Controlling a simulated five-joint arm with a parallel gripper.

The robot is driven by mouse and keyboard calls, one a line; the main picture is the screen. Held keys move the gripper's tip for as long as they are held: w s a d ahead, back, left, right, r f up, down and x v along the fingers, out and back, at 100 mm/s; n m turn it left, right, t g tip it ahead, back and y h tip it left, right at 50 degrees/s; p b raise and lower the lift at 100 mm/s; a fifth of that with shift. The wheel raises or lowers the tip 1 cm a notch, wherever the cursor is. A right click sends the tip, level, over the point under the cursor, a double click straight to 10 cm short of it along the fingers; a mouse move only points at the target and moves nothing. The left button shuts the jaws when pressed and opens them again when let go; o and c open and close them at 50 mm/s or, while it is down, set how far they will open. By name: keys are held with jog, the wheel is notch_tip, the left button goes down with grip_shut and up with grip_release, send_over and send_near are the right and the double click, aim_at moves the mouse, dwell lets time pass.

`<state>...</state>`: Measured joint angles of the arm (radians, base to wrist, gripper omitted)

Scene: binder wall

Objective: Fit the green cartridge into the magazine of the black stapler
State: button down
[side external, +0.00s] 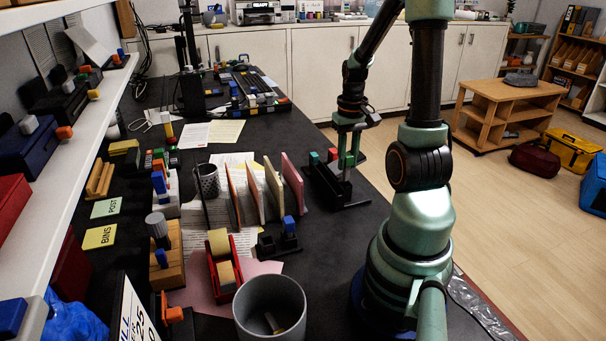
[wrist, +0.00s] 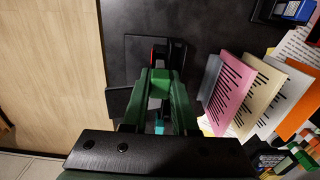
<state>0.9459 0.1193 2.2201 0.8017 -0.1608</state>
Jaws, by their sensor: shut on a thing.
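My gripper (side external: 347,172) points down over the dark table, at the black stapler (side external: 322,187). It is shut on the green cartridge (wrist: 155,95), which shows between the fingers in the wrist view. In the side view a green block (side external: 346,160) shows at my fingers, probably the same cartridge. The stapler's black parts lie beyond and beside the fingers in the wrist view (wrist: 147,48). The fingers and cartridge cover much of it, so I cannot tell whether the cartridge is inside the magazine.
Coloured upright dividers (side external: 274,188) stand left of the stapler, close to my fingers in the wrist view (wrist: 233,90). A red holder (side external: 222,275), a grey bin (side external: 270,310) and a small black holder with a blue top (side external: 289,228) are nearer the camera. The table edge is right.

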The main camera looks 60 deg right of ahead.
aim_at(346, 179)
jog(key=shift+f, duration=2.35)
jog(key=shift+r, duration=0.15)
jog(key=shift+r, duration=1.9)
jog(key=shift+f, duration=2.05)
jog(key=c, duration=0.6)
grip_release()
notch_tip(346, 179, up, 12)
jog(key=shift+r, duration=0.1)
